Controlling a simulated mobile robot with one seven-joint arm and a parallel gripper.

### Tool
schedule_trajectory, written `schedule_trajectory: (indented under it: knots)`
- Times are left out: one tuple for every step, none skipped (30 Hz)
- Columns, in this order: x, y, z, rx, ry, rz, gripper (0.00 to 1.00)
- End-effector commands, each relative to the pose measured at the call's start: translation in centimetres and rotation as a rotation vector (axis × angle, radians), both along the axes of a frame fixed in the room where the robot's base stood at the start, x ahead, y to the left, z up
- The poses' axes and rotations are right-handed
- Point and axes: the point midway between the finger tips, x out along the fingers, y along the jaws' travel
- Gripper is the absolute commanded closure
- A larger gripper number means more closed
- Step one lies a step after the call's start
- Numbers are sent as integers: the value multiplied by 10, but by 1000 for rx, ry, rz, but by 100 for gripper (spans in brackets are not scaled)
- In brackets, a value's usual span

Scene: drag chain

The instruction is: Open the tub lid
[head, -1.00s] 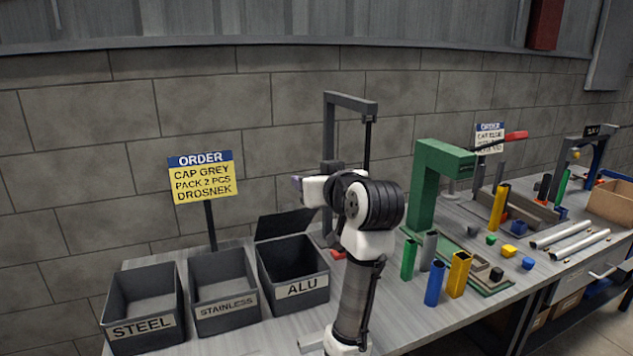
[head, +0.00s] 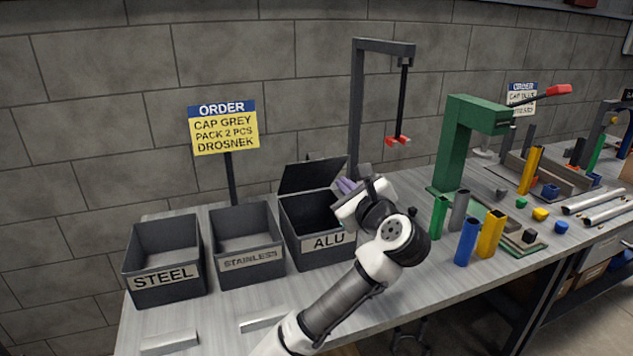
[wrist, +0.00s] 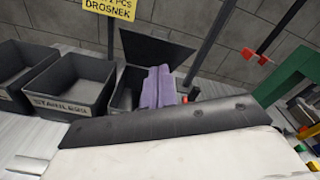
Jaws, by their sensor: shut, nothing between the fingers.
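The dark grey ALU tub (head: 330,258) stands at the right end of a row of three tubs in the head view. Its flat dark lid (head: 312,175) stands raised at the back edge, tilted backward, and the tub mouth is uncovered. In the wrist view the lid (wrist: 155,50) rises behind the tub (wrist: 122,98). My gripper (head: 345,186) has purple fingers, shut and empty, at the tub's right side near the lid's lower right corner. The fingers also show in the wrist view (wrist: 160,86). I cannot tell whether they touch the tub or lid.
The STEEL tub (head: 166,281) and STAINLESS tub (head: 250,262) stand open to the left. A grey gantry post (head: 355,110) rises behind my gripper. A green press (head: 455,140) and coloured tubes (head: 467,240) stand to the right. The bench front is mostly clear.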

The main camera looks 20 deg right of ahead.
Motion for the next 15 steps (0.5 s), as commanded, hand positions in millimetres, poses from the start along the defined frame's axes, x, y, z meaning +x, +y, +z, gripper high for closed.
schedule_trajectory:
  knots:
    - [1, 3, -16, 118, 9, -4, 100]
    - [2, 4, -23, 188, 14, -9, 100]
    - [2, 5, -31, 267, 21, -14, 100]
    - [2, 6, -36, 319, 26, -18, 100]
    - [2, 6, -41, 364, 30, -22, 100]
    - [2, 7, -46, 413, 35, -26, 100]
    - [2, 7, -49, 442, 38, -29, 100]
    - [2, 7, -51, 464, 41, -31, 100]
    - [3, 7, -53, 486, 43, -33, 100]
    - [4, 7, -53, 495, 44, -34, 100]
    - [5, 7, -54, 501, 44, -35, 100]
    - [8, 7, -54, 504, 45, -35, 100]
    - [12, 8, -54, 505, 46, -34, 100]
    - [15, 8, -54, 504, 46, -34, 100]
    - [21, 8, -54, 503, 46, -33, 100]
